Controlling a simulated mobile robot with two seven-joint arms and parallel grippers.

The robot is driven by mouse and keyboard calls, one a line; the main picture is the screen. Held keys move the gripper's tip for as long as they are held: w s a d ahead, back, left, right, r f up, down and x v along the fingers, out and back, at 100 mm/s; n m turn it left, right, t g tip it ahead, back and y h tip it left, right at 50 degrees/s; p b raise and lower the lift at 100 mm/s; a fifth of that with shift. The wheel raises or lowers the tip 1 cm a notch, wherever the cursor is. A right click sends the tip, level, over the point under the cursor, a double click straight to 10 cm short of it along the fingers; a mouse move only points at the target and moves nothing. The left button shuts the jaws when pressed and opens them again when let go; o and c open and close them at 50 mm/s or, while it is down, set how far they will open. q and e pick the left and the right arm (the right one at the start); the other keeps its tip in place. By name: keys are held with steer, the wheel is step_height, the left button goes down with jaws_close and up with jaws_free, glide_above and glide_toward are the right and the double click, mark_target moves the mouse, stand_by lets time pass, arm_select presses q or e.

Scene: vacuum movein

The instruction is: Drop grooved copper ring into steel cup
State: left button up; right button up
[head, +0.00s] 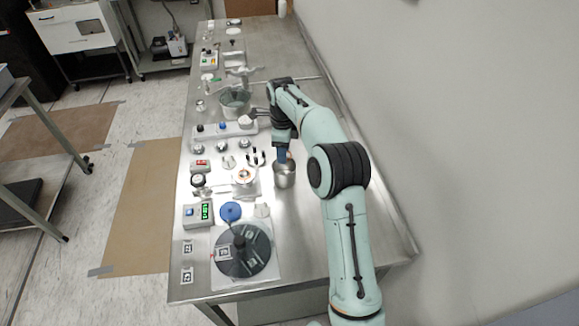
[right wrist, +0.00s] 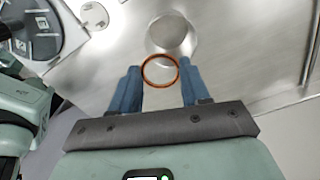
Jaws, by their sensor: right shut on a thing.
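The steel cup (head: 284,177) stands upright on the steel table, right of the small parts. In the right wrist view its round mouth (right wrist: 172,33) shows just beyond my fingertips. My right gripper (head: 282,156) points down above the cup in the head view. Its blue fingers (right wrist: 161,75) are shut on the copper ring (right wrist: 160,86), which sits between the fingertips near the cup's mouth and partly overlaps it in that picture. The ring's grooves are too small to make out. The ring is not clearly visible in the head view. My left gripper is out of view.
A dark round disc (head: 246,254) lies near the table's front, with a green-display box (head: 198,214) beside it. A copper-coloured round part (head: 243,174) lies left of the cup. A larger metal pot (head: 235,103) stands farther back. The table right of the cup is clear.

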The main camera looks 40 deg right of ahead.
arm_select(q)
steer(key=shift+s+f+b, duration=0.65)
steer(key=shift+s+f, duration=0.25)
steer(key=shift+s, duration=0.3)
arm_select(e)
step_height(320, 180, down, 6)
steer(key=shift+s+r, duration=0.1)
steer(key=shift+s, duration=0.05)
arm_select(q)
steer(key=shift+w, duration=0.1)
arm_select(e)
steer(key=o, duration=1)
steer(key=shift+w, duration=0.2)
steer(key=shift+c, duration=0.2)
steer(key=shift+s, duration=0.1)
